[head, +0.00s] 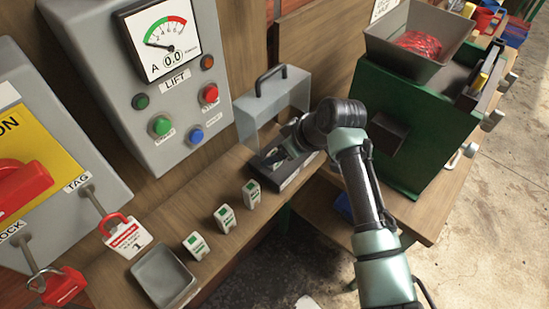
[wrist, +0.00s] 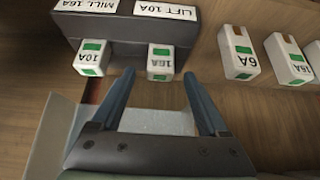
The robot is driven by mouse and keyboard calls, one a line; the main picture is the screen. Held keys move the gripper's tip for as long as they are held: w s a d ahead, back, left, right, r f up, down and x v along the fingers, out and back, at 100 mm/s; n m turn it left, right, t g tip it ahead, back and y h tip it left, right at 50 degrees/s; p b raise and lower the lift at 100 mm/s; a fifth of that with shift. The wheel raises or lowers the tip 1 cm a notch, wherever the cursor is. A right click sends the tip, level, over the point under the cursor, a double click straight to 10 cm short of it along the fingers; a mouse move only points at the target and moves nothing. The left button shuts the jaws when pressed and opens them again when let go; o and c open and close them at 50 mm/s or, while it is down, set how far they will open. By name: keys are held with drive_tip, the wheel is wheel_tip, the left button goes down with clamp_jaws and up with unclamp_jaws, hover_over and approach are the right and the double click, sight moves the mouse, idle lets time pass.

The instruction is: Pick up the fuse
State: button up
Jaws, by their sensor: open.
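My gripper (wrist: 158,82) is open in the wrist view, its two fingertips apart. A white fuse with a green band marked 16A (wrist: 160,62) sits in the dark fuse block (wrist: 130,38), ahead of and between the fingertips. Another fuse marked 10A (wrist: 91,57) sits in the block to its left, outside the fingers. The block's labels read MILL 16A and LIFT 10A. In the head view, my gripper (head: 287,150) is at the block (head: 292,178), largely hiding it and its fuses. Loose fuses (head: 225,219) stand in a row on the shelf; one marked 6A (wrist: 239,60) shows right of the block.
A grey tray (head: 164,275) lies at the shelf's near end. The LIFT panel (head: 172,108) is behind left, and a green machine (head: 425,115) with a hopper stands right.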

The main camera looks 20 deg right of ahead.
drive_tip(key=shift+w+a+f, duration=0.15)
drive_tip(key=shift+w+f, duration=0.1)
drive_tip(key=shift+f, duration=0.15)
clamp_jaws()
drive_tip(key=shift+r, duration=0.15)
